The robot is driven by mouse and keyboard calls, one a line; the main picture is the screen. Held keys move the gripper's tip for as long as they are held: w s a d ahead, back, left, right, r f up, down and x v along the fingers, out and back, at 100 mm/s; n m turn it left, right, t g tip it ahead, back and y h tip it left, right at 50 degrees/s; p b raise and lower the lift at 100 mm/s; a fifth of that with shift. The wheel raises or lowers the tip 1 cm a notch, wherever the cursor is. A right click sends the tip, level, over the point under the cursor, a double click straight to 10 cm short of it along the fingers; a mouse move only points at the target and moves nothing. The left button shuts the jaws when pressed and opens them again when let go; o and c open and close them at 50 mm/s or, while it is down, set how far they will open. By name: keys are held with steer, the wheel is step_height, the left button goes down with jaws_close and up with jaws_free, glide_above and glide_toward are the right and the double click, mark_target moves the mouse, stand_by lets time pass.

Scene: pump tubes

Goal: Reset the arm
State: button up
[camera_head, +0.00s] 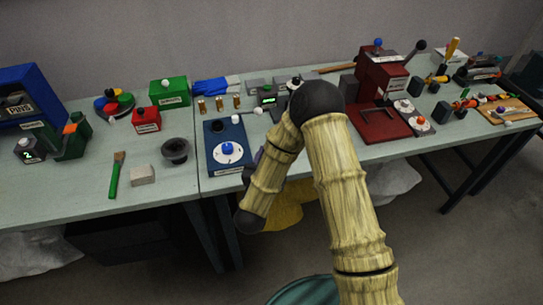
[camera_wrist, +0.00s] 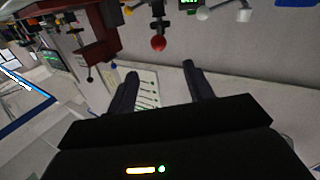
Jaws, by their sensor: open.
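My arm shows in the head camera view as pale segmented links with dark joints, folded in front of the table's near edge. My gripper (camera_wrist: 160,70) shows in the wrist view with its two dark fingers apart and nothing between them. In the head view my gripper is mostly hidden behind the arm links. In the wrist view a card with rows of dark marks (camera_wrist: 147,88) lies beyond the fingers, and a red ball-shaped knob (camera_wrist: 158,43) is past the fingertips.
The long table (camera_head: 85,190) holds a blue panel with a dial (camera_head: 240,134), a dark red press (camera_head: 378,118), a green box (camera_head: 170,97), a red box (camera_head: 146,122), a grey bowl (camera_head: 175,150) and a green-handled brush (camera_head: 114,182). Open floor (camera_head: 470,240) lies at front right.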

steer(key=shift+w, duration=0.1)
step_height(320, 180, up, 3)
steer(key=w+d+n+g+y+p, duration=0.1)
steer(key=w+d+n+g+y, duration=0.1)
steer(key=g+y, duration=0.25)
steer(key=s+d+r+g+p, duration=0.1)
steer(key=s+d+r+g, duration=0.2)
steer(key=s, duration=0.7)
steer(key=s+d+r+g+p, duration=0.1)
steer(key=s+d+r+g, duration=0.2)
steer(key=s+d+g, duration=0.4)
steer(key=s+d, duration=0.2)
steer(key=d, duration=0.3)
steer(key=shift+s+m, duration=0.3)
steer(key=shift+s, duration=0.1)
steer(key=shift+g+h, duration=0.25)
steer(key=shift+s, duration=0.25)
